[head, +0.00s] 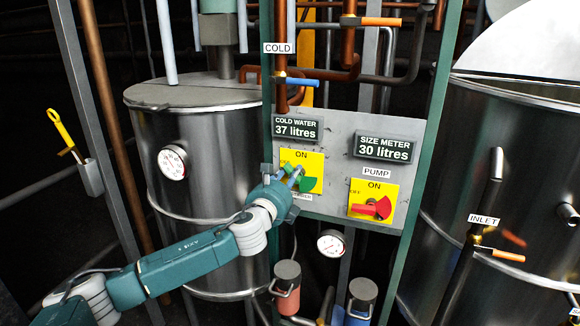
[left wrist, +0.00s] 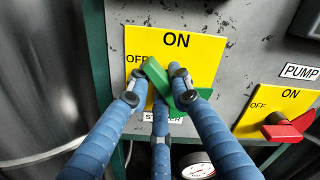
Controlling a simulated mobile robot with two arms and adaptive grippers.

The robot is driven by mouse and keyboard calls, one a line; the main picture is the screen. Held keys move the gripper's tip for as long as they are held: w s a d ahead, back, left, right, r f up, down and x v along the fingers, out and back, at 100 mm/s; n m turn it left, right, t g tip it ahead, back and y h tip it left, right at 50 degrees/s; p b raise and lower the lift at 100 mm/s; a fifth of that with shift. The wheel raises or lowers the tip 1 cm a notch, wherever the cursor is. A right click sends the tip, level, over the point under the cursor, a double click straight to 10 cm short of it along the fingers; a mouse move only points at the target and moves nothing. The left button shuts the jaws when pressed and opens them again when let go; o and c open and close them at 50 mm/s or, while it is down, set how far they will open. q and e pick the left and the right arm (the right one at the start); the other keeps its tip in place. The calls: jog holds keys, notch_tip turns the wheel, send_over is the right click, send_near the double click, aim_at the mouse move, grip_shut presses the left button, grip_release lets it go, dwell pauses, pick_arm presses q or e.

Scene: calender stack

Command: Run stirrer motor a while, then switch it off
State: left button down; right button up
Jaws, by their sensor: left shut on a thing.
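The stirrer switch is a yellow plate (head: 315,160) marked ON and OFF with a green rotary handle (head: 308,184), on the grey panel. My left gripper (head: 291,175) is at this handle. In the left wrist view its blue fingers (left wrist: 160,88) are closed around the green handle (left wrist: 157,76), whose upper end points up and left, close to the word OFF. The label below the plate is partly hidden by a finger. A motor-like grey block (head: 217,30) sits on the lid of the left steel tank (head: 215,150). My right gripper is out of view.
The pump switch (head: 372,207) with a red handle is to the right on the same panel. Displays above read 37 litres (head: 297,128) and 30 litres (head: 384,148). Pipes and valve levers run above. A round gauge (head: 331,243) hangs below the panel.

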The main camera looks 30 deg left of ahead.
pick_arm(q)
jog(key=m+p, duration=0.2)
jog(key=m, duration=0.1)
jog(key=r+m+p, duration=0.1)
jog(key=shift+w+d+r+p, duration=0.1)
jog(key=shift+d+p, duration=0.2)
jog(key=shift+p, duration=0.1)
jog(key=shift+d+m+p, duration=0.25)
jog(key=shift+m+p, duration=0.75)
jog(key=shift+m, duration=0.7)
jog(key=shift+f, duration=0.2)
jog(key=c, duration=1.5)
grip_release()
jog(key=shift+c, duration=0.2)
jog(key=v, duration=1.2)
jog(key=shift+w+d, duration=0.1)
dwell(1.9)
